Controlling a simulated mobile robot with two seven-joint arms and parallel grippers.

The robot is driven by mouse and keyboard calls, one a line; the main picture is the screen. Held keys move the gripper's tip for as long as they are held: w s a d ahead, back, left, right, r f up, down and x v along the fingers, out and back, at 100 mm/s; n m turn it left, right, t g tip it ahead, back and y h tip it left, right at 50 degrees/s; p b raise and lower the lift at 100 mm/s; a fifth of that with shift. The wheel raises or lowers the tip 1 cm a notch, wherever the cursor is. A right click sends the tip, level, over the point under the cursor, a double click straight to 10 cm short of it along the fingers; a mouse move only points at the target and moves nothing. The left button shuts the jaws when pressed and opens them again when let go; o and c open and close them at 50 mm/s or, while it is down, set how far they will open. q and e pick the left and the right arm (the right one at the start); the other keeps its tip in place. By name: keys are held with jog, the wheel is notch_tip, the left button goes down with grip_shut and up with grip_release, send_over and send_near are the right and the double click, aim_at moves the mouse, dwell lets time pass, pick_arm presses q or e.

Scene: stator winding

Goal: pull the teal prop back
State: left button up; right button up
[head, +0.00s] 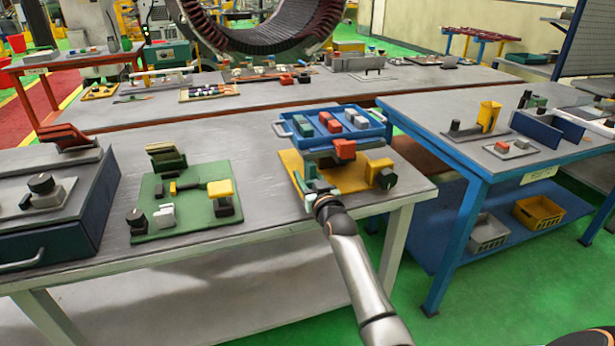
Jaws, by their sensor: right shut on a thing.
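The teal prop (311,172) is at the left front of a yellow board (350,185), near the table's front edge. My right gripper (321,193) comes in from the front right and is shut on the prop; the gripper's dark wrist partly hides the contact. A blue tray (291,140) with several coloured blocks is raised above the board, just behind the prop. Whether the prop touches the tray is hard to tell. My left gripper is not in view.
A red block (345,149) is at the tray's front. A green board (185,222) with several parts lies to the left. A blue-framed table (455,160) stands to the right.

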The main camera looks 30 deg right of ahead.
grip_shut()
dwell(0.7)
